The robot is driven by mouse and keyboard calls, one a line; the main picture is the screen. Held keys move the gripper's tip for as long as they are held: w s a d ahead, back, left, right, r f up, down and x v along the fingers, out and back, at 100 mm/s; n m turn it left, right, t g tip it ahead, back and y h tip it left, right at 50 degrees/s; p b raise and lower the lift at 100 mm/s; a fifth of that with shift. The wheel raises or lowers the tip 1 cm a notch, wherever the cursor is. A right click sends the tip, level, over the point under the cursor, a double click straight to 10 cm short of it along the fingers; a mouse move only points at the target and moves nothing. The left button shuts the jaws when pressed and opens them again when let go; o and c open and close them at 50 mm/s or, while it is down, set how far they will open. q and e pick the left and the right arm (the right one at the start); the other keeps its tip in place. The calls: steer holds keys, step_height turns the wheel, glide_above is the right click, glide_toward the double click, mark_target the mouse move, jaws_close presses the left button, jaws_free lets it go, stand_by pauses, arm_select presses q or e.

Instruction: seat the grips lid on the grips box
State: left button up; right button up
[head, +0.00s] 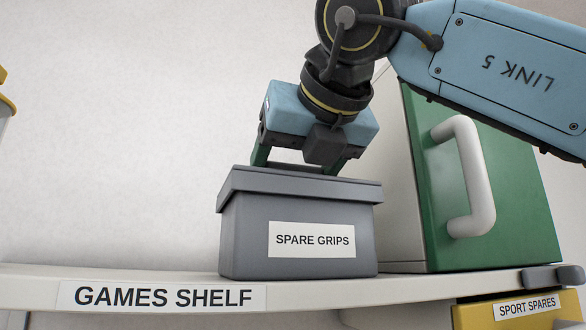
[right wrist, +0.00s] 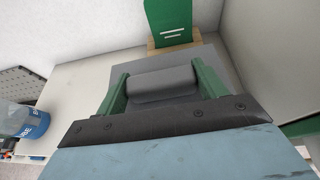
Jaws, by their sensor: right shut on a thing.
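The grey grips box (head: 243,240), labelled SPARE GRIPS, stands upright on the shelf in the head view. The grey grips lid (head: 300,187) lies over the box's top, with its rim around the upper edge and no clear gap. Whether it is fully down all round cannot be told. My right gripper (head: 297,165) is above the lid, its green fingers straddling the lid's handle. In the right wrist view the fingers (right wrist: 160,90) are shut on the grey handle (right wrist: 165,80), with the lid's top (right wrist: 213,62) beyond. My left gripper is not in view.
A green-fronted cabinet (head: 500,190) with a white handle stands close right of the box. The shelf (head: 30,285), labelled GAMES SHELF, is clear to the left. A yellow SPORT SPARES container (head: 475,315) is below right. A blue container (right wrist: 35,123) shows in the wrist view.

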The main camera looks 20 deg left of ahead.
steer(key=shift+f+b, duration=0.3)
steer(key=shift+f, duration=0.05)
stand_by(0.3)
steer(key=o, duration=1.3)
steer(key=shift+c, duration=0.2)
steer(key=shift+s+d+r, duration=0.2)
steer(key=shift+s+d, duration=0.1)
steer(key=shift+s, duration=0.1)
steer(key=b+v, duration=0.2)
steer(key=v, duration=1)
steer(key=shift+s+d+r, duration=0.1)
